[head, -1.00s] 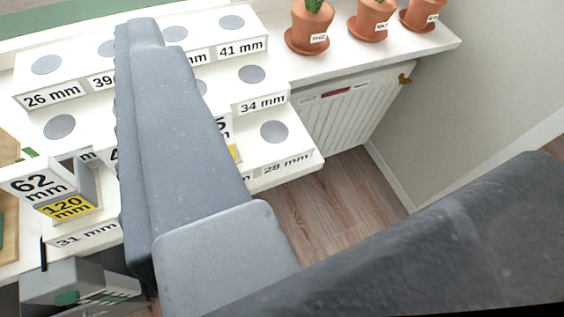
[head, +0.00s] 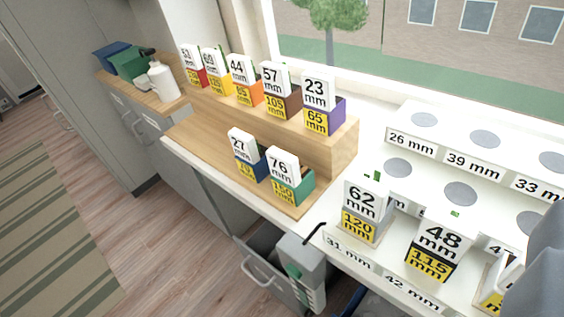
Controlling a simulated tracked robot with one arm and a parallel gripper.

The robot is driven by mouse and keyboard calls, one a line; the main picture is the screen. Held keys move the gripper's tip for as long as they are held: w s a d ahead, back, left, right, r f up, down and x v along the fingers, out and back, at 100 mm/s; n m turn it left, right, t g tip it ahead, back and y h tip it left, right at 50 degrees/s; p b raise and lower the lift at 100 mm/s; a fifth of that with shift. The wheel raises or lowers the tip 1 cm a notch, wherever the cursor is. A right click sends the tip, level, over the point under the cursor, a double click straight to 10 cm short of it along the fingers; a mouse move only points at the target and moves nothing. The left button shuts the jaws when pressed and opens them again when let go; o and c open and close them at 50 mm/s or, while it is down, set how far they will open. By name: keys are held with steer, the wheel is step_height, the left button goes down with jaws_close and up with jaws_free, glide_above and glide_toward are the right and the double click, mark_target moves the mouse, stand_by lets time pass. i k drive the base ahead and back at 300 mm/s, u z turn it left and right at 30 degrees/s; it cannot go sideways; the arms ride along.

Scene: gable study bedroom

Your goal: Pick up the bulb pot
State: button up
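No thing in view can be told for certain as the bulb pot. Small labelled containers with green bits at their tops stand on the white stepped stand (head: 437,168): one marked 62 mm and 120 mm (head: 361,211), one marked 48 mm and 115 mm (head: 434,251), and one cut by my arm (head: 492,287). More labelled, coloured containers, such as the purple one marked 23 mm (head: 321,104) and the green one marked 76 mm (head: 289,178), stand on a wooden stepped block (head: 345,138). A grey part of my gripper or arm (head: 548,270) shows at the right edge; no fingertips show.
The stand has several round grey spots above printed mm labels, some bare. A grey device with green parts (head: 302,268) hangs at the counter's front edge. A white pump bottle (head: 162,80) and bins (head: 128,66) stand at the far left. Floor is open at lower left.

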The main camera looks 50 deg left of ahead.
mark_target(251, 159)
steer(key=z, duration=0.05)
steer(key=k, duration=0.65)
steer(key=u, duration=0.55)
steer(key=i, duration=1.25)
steer(key=z, duration=0.35)
